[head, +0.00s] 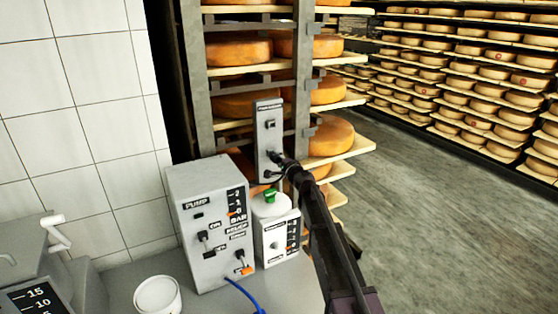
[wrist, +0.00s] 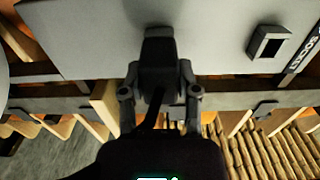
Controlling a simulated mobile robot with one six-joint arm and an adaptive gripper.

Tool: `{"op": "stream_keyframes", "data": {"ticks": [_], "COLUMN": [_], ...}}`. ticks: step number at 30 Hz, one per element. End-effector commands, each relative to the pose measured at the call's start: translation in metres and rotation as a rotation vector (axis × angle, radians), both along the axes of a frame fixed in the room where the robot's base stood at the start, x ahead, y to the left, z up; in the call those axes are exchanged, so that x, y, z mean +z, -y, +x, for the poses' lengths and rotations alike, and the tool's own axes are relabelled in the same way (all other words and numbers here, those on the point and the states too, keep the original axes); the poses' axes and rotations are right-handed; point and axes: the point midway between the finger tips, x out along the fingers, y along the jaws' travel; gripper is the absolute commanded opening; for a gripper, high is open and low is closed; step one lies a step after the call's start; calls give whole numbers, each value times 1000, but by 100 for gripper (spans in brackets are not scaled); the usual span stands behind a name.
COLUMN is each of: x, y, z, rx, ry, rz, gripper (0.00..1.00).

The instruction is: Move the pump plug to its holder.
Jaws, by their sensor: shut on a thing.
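My gripper (head: 287,164) is at the lower part of an upright grey panel (head: 267,108). In the wrist view, my gripper (wrist: 158,88) is shut on a dark plug (wrist: 158,48), whose far end is at the panel's face. I cannot tell whether the plug sits in the panel or only meets it. A dark square-rimmed socket (head: 270,125) is higher on the panel, and it also shows empty in the wrist view (wrist: 269,43), to the right of the plug. A dark cable hangs below my gripper.
A grey box marked PUMP (head: 203,245) stands left of the panel, with a smaller white box (head: 279,238) with a green knob beside it. A white tub (head: 157,295) and a blue cable (head: 245,294) are in front. Cheese shelves (head: 340,148) stand close behind the panel.

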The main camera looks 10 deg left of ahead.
Motion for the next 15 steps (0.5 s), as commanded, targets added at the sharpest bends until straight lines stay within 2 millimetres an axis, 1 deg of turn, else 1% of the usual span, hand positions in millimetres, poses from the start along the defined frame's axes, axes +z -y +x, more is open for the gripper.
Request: {"op": "stream_keyframes", "data": {"ticks": [14, 15], "x": [0, 0], "y": [-5, -5], "z": [7, 7], "rx": [0, 0], "ry": [0, 0], "rz": [0, 0], "gripper": [0, 47]}}
